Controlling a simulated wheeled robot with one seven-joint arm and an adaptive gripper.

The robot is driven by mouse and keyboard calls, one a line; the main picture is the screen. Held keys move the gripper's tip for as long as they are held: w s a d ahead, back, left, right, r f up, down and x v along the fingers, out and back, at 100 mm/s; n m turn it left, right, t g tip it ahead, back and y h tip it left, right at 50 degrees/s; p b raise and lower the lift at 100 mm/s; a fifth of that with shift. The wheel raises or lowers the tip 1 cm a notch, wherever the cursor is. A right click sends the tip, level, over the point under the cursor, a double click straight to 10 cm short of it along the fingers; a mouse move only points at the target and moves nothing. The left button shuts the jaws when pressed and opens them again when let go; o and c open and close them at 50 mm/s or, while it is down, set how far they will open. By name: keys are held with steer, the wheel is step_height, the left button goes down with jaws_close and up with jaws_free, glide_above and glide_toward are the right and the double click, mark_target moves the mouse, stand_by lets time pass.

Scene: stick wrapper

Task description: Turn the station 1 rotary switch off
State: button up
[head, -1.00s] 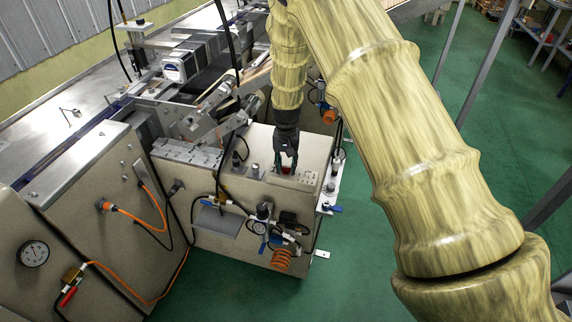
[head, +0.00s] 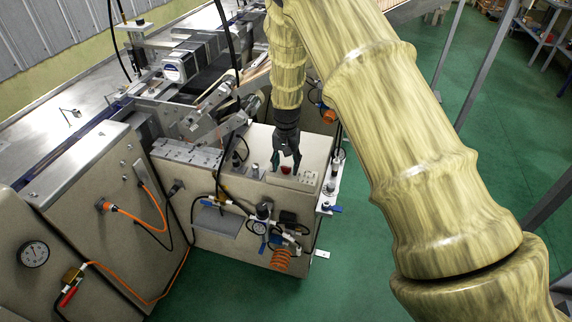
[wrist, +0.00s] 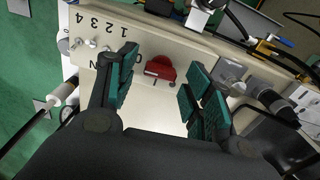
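The red rotary switch (wrist: 160,70) sits on the beige top of the control box. In the head view it is a small red spot (head: 285,170). My gripper (head: 285,164) points down over it. In the wrist view my gripper (wrist: 163,62) has its teal-padded fingers spread, one on each side of the red knob, with clear gaps and nothing held. Black lettering beside the knob is partly hidden by the left finger. Small metal toggles (wrist: 78,46) stand near upside-down printed numbers 1 to 4. I cannot tell which control is station 1.
The control box (head: 318,155) stands at the machine's near end. A metal knob (wrist: 231,72) is right of the fingers. Hoses, a gauge (head: 260,228) and valves hang on its front. A post with fittings (head: 329,188) stands at its right edge.

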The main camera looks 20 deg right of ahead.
stand_by(0.3)
step_height(320, 180, up, 12)
stand_by(0.6)
steer(key=shift+a+f, duration=0.1)
